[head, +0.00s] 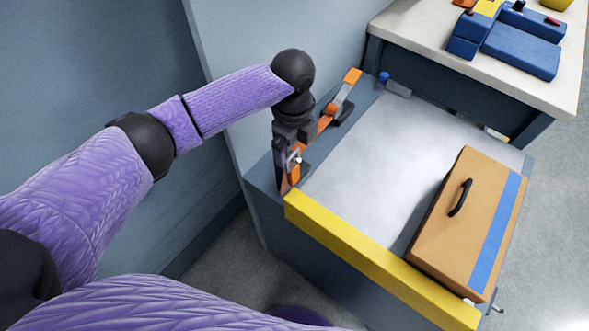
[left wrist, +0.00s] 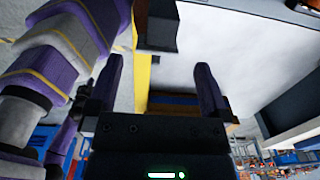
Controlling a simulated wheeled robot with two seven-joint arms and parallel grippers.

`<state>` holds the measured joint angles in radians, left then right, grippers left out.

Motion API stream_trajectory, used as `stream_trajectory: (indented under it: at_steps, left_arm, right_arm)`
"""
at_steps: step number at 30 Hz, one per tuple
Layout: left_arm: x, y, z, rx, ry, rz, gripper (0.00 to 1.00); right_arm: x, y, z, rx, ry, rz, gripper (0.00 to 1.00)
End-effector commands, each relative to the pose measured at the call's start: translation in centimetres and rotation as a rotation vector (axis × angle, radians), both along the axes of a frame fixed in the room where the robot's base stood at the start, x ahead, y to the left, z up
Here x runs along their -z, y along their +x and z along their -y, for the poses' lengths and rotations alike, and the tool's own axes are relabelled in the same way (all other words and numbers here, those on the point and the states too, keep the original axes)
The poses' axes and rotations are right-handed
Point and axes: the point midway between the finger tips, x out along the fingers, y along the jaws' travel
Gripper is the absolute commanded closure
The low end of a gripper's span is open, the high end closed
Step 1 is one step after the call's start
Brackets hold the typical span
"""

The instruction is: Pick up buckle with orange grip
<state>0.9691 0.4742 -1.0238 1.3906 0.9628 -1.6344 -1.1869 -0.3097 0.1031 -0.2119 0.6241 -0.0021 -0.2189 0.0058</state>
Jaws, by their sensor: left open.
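Orange-and-grey buckle hardware lies along the left edge of the grey-topped bench in the head view. An orange grip (head: 351,76) shows at its far end, on a metal and dark buckle (head: 342,108). More orange parts show nearer, beside my left gripper (head: 288,160), which points down at the bench's near left corner. The gripper partly hides these parts, and I cannot tell whether it touches them. In the left wrist view my left gripper (left wrist: 159,68) is open, its two purple fingers apart with no buckle visible between them. My right gripper is not in view.
A yellow bar (head: 380,260) runs along the bench's near edge. An orange case (head: 465,220) with a black handle and blue stripe stands at the right. The bench top (head: 370,165) between is clear. A pale table (head: 430,45) behind holds blue blocks (head: 520,50).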

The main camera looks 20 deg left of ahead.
Motion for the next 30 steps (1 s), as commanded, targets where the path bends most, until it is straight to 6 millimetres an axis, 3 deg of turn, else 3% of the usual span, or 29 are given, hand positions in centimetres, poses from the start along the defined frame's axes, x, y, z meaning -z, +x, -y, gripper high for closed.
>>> stream_trajectory:
  at_steps: [5, 11, 14, 25, 26, 30]
  left_arm:
    - [3.9, -0.3, -0.1, 0.0, 0.002, -0.002, 0.0]
    - [4.0, -0.2, -0.1, 0.0, 0.001, 0.001, 0.0]
    - [4.0, -0.2, 0.0, 0.0, 0.001, 0.001, 0.17]
    - [3.9, -0.2, 0.0, 0.0, 0.001, 0.001, 0.95]
    - [3.9, -0.2, 0.0, -0.001, 0.001, 0.001, 1.0]
    - [3.9, -0.2, 0.0, 0.0, 0.001, 0.001, 1.0]
  right_arm:
    - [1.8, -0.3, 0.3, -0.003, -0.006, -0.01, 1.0]
    - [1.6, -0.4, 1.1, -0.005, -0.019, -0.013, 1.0]
    - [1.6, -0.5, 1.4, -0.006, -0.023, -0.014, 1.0]
    - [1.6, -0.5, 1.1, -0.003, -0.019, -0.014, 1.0]
    - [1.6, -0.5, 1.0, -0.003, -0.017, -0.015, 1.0]
    - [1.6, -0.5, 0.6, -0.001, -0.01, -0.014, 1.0]
